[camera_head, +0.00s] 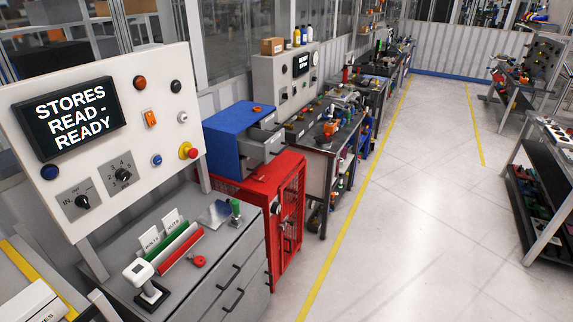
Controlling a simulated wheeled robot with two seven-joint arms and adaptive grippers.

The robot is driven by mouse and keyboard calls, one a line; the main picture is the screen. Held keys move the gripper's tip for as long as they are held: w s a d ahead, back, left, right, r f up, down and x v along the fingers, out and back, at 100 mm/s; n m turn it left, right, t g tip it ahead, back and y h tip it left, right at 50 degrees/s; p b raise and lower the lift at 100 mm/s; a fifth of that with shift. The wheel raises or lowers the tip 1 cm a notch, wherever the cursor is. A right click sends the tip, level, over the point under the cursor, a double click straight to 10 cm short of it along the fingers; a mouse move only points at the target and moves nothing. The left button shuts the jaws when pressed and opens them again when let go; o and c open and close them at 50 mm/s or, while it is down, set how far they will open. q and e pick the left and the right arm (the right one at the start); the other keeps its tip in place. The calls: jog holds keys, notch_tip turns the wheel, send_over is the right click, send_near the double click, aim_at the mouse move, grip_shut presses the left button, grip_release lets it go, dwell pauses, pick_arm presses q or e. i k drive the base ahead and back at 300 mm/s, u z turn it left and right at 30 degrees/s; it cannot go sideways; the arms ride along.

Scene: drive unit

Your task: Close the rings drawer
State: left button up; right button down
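A blue cabinet (226,131) stands on a red mesh locker in the middle left of the head view. Grey drawers (262,145) stick out of its right-hand face, at least one clearly pulled open. I cannot read any label on them, so I cannot tell which is the rings drawer. A grey bench (185,275) in the foreground has drawers with dark handles (232,298) that look shut; no ring label is legible there either. Neither of my grippers is in view.
A control panel reading "STORES READ - READY" (75,117) stands at the left. The red locker (290,200) adjoins the bench. Cluttered benches (335,133) run along the wall. The floor (420,210) is clear, with a shelf unit (535,200) at the right.

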aim_at(260, 145)
jog(key=z, duration=0.45)
jog(key=i, duration=1.45)
jog(key=u, duration=0.35)
